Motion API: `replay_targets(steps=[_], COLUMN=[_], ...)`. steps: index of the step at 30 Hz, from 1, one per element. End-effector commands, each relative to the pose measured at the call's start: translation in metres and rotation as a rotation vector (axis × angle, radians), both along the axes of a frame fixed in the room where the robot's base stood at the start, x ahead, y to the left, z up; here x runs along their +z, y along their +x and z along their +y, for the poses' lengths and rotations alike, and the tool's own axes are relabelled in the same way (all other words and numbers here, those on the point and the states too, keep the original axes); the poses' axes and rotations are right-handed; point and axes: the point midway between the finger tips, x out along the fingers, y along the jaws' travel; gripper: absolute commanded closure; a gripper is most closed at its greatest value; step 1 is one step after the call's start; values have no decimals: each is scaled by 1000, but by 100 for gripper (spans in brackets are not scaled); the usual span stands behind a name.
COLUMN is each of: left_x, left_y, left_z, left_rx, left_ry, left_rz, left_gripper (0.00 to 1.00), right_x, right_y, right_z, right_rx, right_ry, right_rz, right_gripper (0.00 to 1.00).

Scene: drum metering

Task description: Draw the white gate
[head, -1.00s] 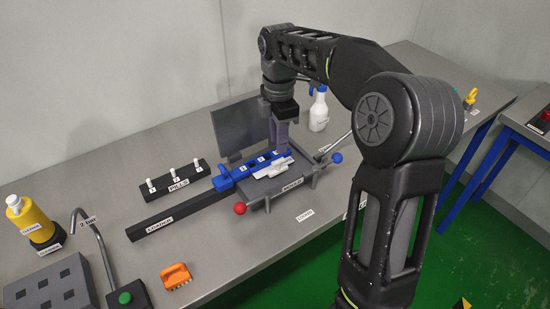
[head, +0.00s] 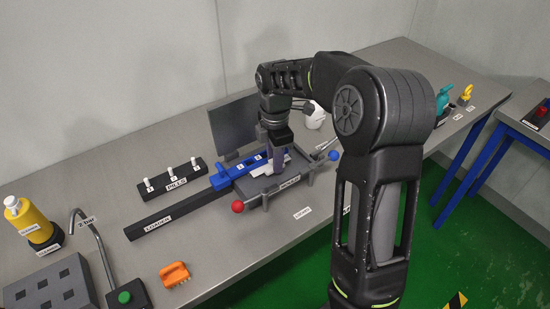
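The white gate (head: 262,171) is a flat white piece on the grey block labelled like "MOULD" (head: 257,190), beside the blue numbered bar (head: 228,175). Part of the gate is hidden behind my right gripper (head: 272,170). The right gripper points down over the block, with its grey fingers at the gate. I cannot tell whether the fingers touch the gate or are closed on it. My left gripper is not in view.
A black rail labelled "LOADER" (head: 165,221) runs left from the block. Red (head: 238,206) and blue (head: 334,155) knobs stick out. A pill rack (head: 172,178), dark panel (head: 232,124), white bottle (head: 314,118) and orange handle (head: 174,273) stand nearby.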

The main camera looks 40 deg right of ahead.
Motion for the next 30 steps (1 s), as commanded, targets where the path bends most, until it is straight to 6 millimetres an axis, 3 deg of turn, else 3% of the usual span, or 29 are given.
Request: replay_targets(steps=[9,30], left_x=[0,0], left_y=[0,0], left_z=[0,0], left_rx=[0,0], left_ry=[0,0], left_rz=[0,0], left_gripper=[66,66], right_x=[1,1], right_y=[0,0], right_z=[0,0], right_rx=[0,-1], right_ry=[0,0], right_rz=[0,-1], right_gripper=[100,100])
